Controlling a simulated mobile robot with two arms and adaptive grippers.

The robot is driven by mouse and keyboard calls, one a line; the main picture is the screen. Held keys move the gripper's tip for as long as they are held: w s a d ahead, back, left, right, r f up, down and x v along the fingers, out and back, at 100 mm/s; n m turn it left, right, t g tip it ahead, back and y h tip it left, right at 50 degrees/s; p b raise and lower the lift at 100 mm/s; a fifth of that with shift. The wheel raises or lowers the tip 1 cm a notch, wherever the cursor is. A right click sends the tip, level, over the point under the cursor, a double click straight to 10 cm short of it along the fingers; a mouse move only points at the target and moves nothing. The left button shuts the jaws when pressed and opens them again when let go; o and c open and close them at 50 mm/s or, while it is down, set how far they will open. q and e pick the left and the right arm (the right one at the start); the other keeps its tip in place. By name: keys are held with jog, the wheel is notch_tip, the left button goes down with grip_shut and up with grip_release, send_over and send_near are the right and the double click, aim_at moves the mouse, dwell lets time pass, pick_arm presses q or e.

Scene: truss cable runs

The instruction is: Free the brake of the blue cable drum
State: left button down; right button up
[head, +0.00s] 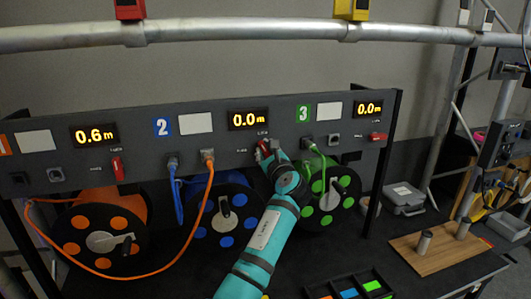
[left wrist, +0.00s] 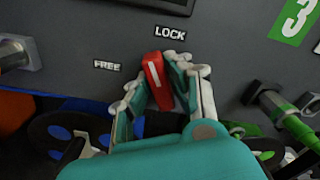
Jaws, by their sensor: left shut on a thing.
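The blue cable drum (head: 226,212) hangs under panel section 2, with blue cable (head: 179,200) running up from it to a plug. Its brake lever is red with a white stripe and shows in the left wrist view (left wrist: 155,76). The lever points up, leaning slightly left, below the LOCK label (left wrist: 170,33); the FREE label (left wrist: 107,65) is to its left. My left gripper (left wrist: 158,88) is shut on the lever, one finger on each side. In the head view the gripper (head: 266,150) hides most of the lever. My right gripper is not in view.
The orange drum (head: 90,240) is at left and the green drum (head: 325,205) at right. An orange cable (head: 196,220) loops across to section 2. Other brake levers are at section 1 (head: 117,168) and section 3 (head: 378,137). A wooden board (head: 435,262) lies at right.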

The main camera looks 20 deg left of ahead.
pick_arm(q)
jog(key=shift+f+n+b, duration=0.15)
jog(key=shift+n+b, duration=0.3)
jog(key=shift+n, duration=0.25)
jog(key=n+b, duration=0.3)
jog(key=shift+f, duration=0.15)
jog(key=n+b, duration=0.3)
jog(key=n, duration=0.1)
jog(key=shift+a+f+n, duration=0.1)
jog(key=shift+n, duration=0.3)
jog(key=shift+n+b, duration=1.35)
jog(key=shift+n, duration=0.15)
jog(key=c, duration=1.2)
grip_release()
jog(key=shift+c, duration=0.2)
